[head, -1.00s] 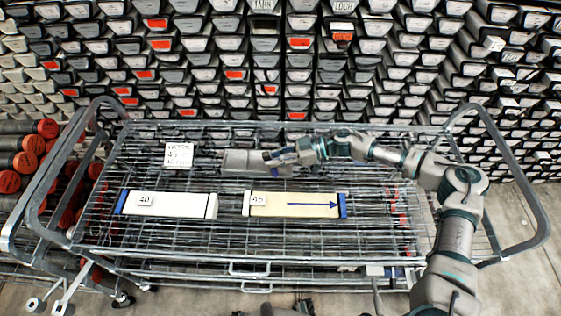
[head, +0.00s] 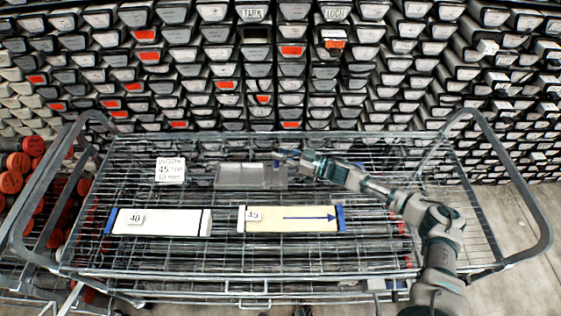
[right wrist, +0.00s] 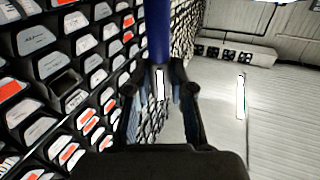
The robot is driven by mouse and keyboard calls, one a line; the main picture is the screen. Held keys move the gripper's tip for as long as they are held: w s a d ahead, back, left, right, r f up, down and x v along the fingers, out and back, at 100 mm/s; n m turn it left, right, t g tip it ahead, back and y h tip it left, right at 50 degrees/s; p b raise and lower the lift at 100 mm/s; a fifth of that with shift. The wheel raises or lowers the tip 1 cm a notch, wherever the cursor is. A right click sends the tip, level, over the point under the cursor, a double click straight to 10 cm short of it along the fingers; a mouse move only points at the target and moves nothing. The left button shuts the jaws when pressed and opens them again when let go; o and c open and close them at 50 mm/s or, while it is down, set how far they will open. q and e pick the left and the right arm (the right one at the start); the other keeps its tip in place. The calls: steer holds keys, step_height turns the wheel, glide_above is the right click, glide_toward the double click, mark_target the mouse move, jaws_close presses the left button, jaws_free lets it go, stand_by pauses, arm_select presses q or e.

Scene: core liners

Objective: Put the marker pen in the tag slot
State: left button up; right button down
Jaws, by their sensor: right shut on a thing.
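My right gripper (head: 283,154) reaches in from the right, at the far right end of a clear grey tray (head: 232,176) on the wire cart. In the right wrist view the fingers (right wrist: 160,88) are shut on the marker pen (right wrist: 158,35), which has a blue section and a white section between the fingers. In the head view a small blue bit by the fingertips, over the tray's right end, seems to be part of the pen. I cannot tell whether it touches the tray. I cannot make out the tag slot for certain. My left gripper is out of view.
The wire cart (head: 170,262) carries a white box marked 40 (head: 165,222), a cream box with a blue arrow (head: 285,222) and a white label card (head: 170,170). A wall of labelled core liners (head: 290,50) stands behind. Red-ended tubes (head: 10,182) are at left.

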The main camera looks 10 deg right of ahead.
step_height(320, 180, down, 3)
steer(key=shift+s+a+f, duration=0.1)
steer(key=shift+a+f, duration=0.05)
steer(key=shift+f, duration=0.05)
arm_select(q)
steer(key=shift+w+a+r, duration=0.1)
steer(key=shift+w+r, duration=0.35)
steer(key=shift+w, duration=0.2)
arm_select(e)
steer(key=shift+a, duration=0.1)
arm_select(q)
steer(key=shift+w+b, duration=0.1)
steer(key=shift+b, duration=0.25)
arm_select(e)
steer(key=shift+f, duration=0.25)
steer(key=c, duration=1)
jaws_free()
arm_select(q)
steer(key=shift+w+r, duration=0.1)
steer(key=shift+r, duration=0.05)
arm_select(e)
steer(key=shift+r, duration=0.1)
